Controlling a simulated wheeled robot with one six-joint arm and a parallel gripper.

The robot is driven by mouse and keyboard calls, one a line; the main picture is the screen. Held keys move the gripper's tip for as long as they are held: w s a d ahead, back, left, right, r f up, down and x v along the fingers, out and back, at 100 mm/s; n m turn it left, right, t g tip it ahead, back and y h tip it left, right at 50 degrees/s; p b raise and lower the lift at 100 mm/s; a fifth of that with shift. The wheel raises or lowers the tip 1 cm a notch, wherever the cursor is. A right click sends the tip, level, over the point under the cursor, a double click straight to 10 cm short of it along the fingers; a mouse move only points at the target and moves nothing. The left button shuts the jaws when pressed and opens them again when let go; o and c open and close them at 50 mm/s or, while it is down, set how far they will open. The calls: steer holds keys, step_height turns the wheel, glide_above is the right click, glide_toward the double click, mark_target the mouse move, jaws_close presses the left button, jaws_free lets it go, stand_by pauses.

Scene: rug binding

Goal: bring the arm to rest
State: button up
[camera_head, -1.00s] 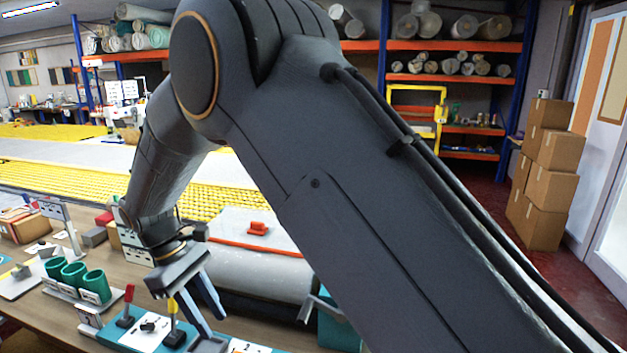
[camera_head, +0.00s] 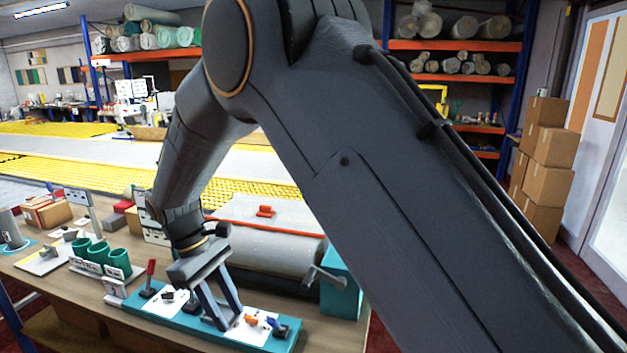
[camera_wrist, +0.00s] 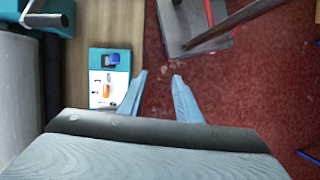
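My arm reaches from the right of the head view down to the left, bent at the elbow. My gripper (camera_head: 229,316) hangs pointing down by the teal tool board (camera_head: 262,340) near the table's front edge. Its two fingers are apart and nothing shows between them. In the wrist view my gripper (camera_wrist: 159,76) also shows open, with only red floor between the fingertips. The board (camera_wrist: 94,70) lies to the left of the fingers there. I cannot tell the exact height of the fingers above the table.
The board carries a red-handled tool (camera_head: 150,275), an orange piece (camera_head: 250,320) and a blue piece (camera_head: 273,325). Green cups (camera_head: 98,252) stand left. A grey roll (camera_head: 260,250) and teal crank box (camera_head: 341,285) lie behind. Cardboard boxes (camera_head: 545,150) stand right.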

steer(key=w+d+f+m+y+b, duration=0.1)
steer(key=d+f+m+y+b, duration=0.2)
steer(key=d, duration=0.8)
steer(key=w+d+m+b, duration=0.15)
steer(key=d+m, duration=0.25)
steer(key=d, duration=0.8)
steer(key=s+d+f+m+t+b, duration=0.1)
steer(key=s+d+f+m+b, duration=0.1)
steer(key=d, duration=0.5)
steer(key=s+d+f+m+t+y+b, duration=0.1)
steer(key=s+d+f+m+b, duration=0.1)
steer(key=s+d+m, duration=0.2)
steer(key=s+d, duration=0.3)
steer(key=shift+s+d+f+m+t+b, duration=0.25)
steer(key=shift+d+f+m+t+b, duration=0.05)
steer(key=shift+d+m+b, duration=0.1)
steer(key=shift+d, duration=0.1)
